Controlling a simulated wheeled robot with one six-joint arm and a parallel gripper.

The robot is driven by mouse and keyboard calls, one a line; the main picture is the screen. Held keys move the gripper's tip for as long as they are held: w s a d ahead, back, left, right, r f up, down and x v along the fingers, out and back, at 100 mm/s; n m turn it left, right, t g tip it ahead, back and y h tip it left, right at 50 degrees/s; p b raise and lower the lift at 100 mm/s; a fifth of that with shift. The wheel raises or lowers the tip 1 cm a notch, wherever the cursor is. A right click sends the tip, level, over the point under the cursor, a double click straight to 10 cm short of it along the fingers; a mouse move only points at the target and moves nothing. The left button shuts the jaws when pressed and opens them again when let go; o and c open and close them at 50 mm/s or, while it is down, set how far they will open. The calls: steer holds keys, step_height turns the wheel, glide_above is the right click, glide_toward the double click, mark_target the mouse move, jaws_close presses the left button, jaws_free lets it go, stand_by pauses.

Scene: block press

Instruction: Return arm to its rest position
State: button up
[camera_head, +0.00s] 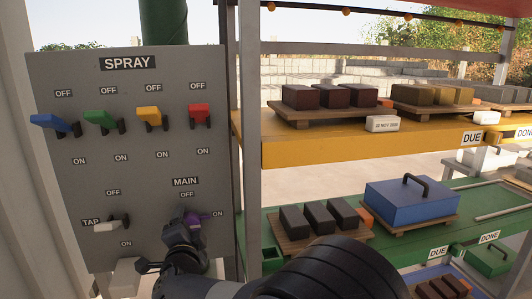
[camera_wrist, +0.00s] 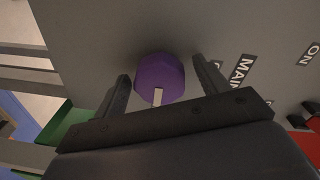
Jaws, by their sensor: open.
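My gripper (camera_head: 182,226) is at the lower right of the grey SPRAY panel (camera_head: 70,190), at the purple MAIN knob (camera_head: 199,217). In the wrist view my gripper (camera_wrist: 160,85) is open, with its two fingers apart on either side of the purple knob (camera_wrist: 160,74). A white mark shows on the knob. I cannot tell whether the fingers touch it. In the head view my gripper hides part of the knob, and my arm reaches in from the bottom.
Blue (camera_head: 50,123), green (camera_head: 100,117), yellow (camera_head: 150,116) and red (camera_head: 200,113) levers and a white TAP lever (camera_head: 108,225) stick out of the panel. A metal post (camera_head: 252,110) stands right of it. A yellow shelf (camera_head: 350,142) and green shelf (camera_head: 375,232) hold blocks on pallets.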

steer(key=n+p, duration=0.4)
steer(key=shift+r, duration=0.15)
steer(key=n+p, duration=0.3)
steer(key=p, duration=0.2)
steer(key=shift+n+t, duration=0.3)
steer(key=shift+s+d+f+b, duration=0.1)
steer(key=shift+s+f+b, duration=0.05)
steer(key=shift+s, duration=0.45)
steer(key=shift+s+d+f+b, duration=0.1)
steer(key=shift+s+b, duration=0.05)
steer(key=shift+s, duration=0.45)
